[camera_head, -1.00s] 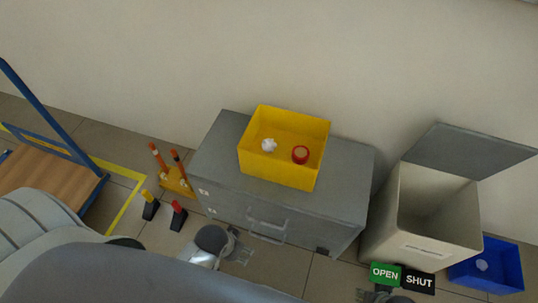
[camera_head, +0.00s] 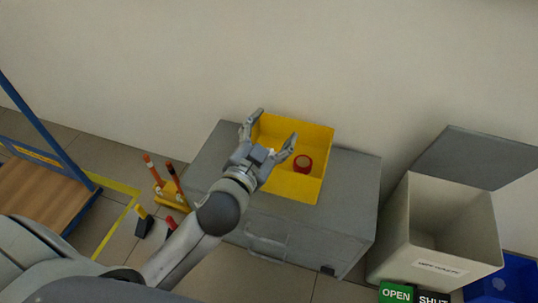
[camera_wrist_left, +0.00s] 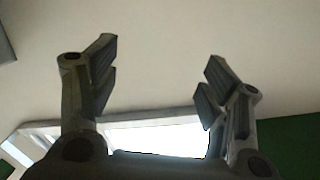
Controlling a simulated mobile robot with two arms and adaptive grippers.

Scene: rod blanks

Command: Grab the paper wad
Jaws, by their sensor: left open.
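The paper wad is mostly hidden behind my left gripper in the head view; only a small white bit (camera_head: 271,151) shows between the fingers. It is in the yellow box (camera_head: 312,188), which stands on a grey cabinet. My left gripper (camera_head: 276,130) is open over the left part of the box, its fingers apart and pointing toward the wall. In the left wrist view its two fingers (camera_wrist_left: 160,75) are wide apart with only the wall and a bright panel behind them. My right gripper is not in view.
A red round roll (camera_head: 303,163) is in the box, right of my gripper. The grey cabinet (camera_head: 350,190) has a front handle. A beige bin (camera_head: 440,250) with an open lid and a blue crate (camera_head: 510,270) stand to the right. Orange-tipped posts (camera_head: 172,175) stand left.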

